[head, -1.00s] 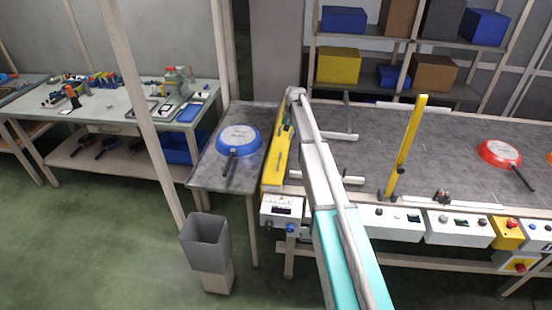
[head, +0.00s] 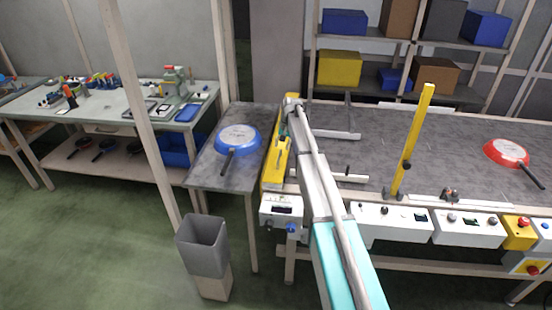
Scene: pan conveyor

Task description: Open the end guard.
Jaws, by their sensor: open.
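A long yellow guard (head: 272,170) stands across the left end of the grey conveyor (head: 430,135), between the belt and a side table. It looks shut. My arm reaches in from the bottom of the head view to this guard. My gripper (head: 283,129) is small and dark at the arm's tip, at the guard's upper part. It is open, but its fingers are hard to make out. I cannot tell whether they touch the guard. My arm hides part of the belt beside the guard.
A blue pan (head: 238,139) lies on the side table (head: 205,178), left of the guard. A red pan (head: 507,153) lies at the belt's right. An upright yellow post (head: 412,140) stands at the belt's front edge. A grey bin (head: 202,246) stands on the floor.

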